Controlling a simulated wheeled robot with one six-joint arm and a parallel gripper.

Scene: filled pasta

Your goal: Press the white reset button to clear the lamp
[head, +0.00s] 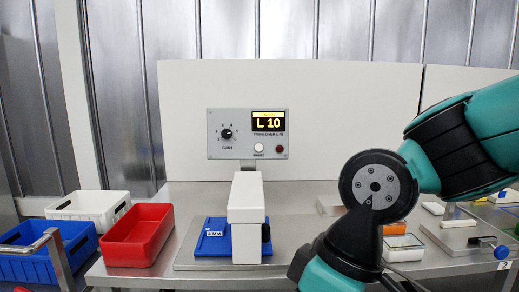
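The white reset button (258,147) is a small round button low on the grey control panel (216,150), in the middle of the head view. A round dark red lamp (279,149) sits just right of the button. I cannot tell for sure whether it is lit. My teal and black arm crosses the right side of the view. My gripper is out of view, and nothing covers the button.
A white machine (246,200) with a blue base plate (213,238) stands below the panel. A red bin (137,233), a blue crate (40,265) and a white crate (88,206) are at left. Several small items lie on the steel bench at right, partly behind my arm.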

